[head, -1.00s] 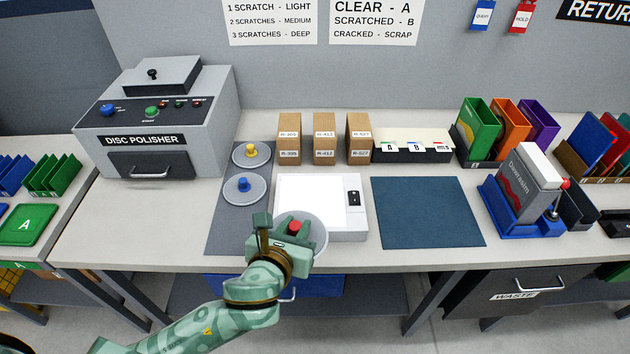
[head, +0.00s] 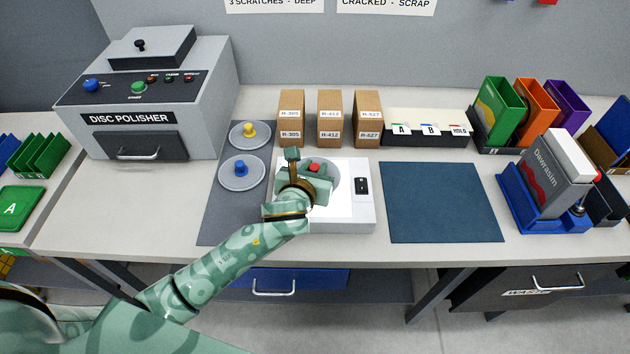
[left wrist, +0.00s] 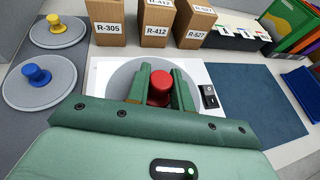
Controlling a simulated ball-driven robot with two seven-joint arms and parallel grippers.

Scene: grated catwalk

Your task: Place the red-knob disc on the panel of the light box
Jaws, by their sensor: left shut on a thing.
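The red-knob disc (head: 329,176) is a grey disc with a red knob in its middle. It is over the lit white panel of the light box (head: 345,222) in the head view. I cannot tell whether it touches the panel. My left gripper (head: 314,170) is shut on the red knob from the near side and hides part of the disc. In the left wrist view the two green fingers flank the red knob (left wrist: 160,88), with the grey disc (left wrist: 122,78) beneath and the white panel around it. My right gripper is not in view.
A yellow-knob disc (head: 250,134) and a blue-knob disc (head: 241,172) lie on the grey mat (head: 223,218) left of the light box. Several small cardboard boxes (head: 330,118) stand behind it. A bare blue mat (head: 443,205) lies to the right. The disc polisher (head: 145,105) is at the left.

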